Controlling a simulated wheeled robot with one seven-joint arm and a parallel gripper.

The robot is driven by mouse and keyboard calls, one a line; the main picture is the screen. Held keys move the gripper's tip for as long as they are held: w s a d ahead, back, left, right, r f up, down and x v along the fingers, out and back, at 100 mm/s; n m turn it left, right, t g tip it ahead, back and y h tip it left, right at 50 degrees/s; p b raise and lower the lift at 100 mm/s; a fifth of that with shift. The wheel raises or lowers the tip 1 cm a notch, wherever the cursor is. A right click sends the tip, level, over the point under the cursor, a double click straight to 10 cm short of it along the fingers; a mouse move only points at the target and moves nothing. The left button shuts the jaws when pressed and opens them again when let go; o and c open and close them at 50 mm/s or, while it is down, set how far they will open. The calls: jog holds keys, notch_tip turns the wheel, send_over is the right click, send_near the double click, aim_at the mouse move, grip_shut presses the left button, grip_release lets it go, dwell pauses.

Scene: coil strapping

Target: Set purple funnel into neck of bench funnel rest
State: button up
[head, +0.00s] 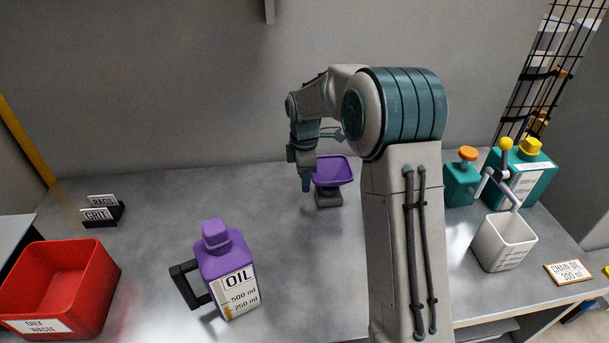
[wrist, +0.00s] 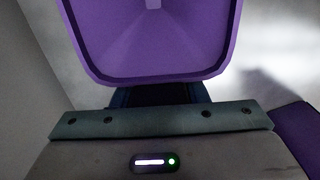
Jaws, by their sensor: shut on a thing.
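The purple funnel (head: 334,169) has a wide squarish bowl and is at the back middle of the bench in the head view. My gripper (head: 306,184) is shut on it from its left side. In the wrist view the bowl (wrist: 150,45) fills the top, with the dark fingers (wrist: 155,96) partly under its rim. The dark grey bench funnel rest (head: 328,198) is directly below the funnel in the head view. The funnel's spout and the rest's neck are hidden, so I cannot tell whether the spout is inside the neck.
A purple oil jug (head: 228,262) stands at front middle, a red waste bin (head: 62,285) at left, small signs (head: 102,212) behind it. Teal containers (head: 522,178) and a white square cup (head: 503,243) stand at right. Bench left of the funnel is clear.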

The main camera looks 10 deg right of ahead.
jog(key=shift+f, duration=0.15)
jog(key=o, duration=1.1)
jog(key=shift+c, duration=0.2)
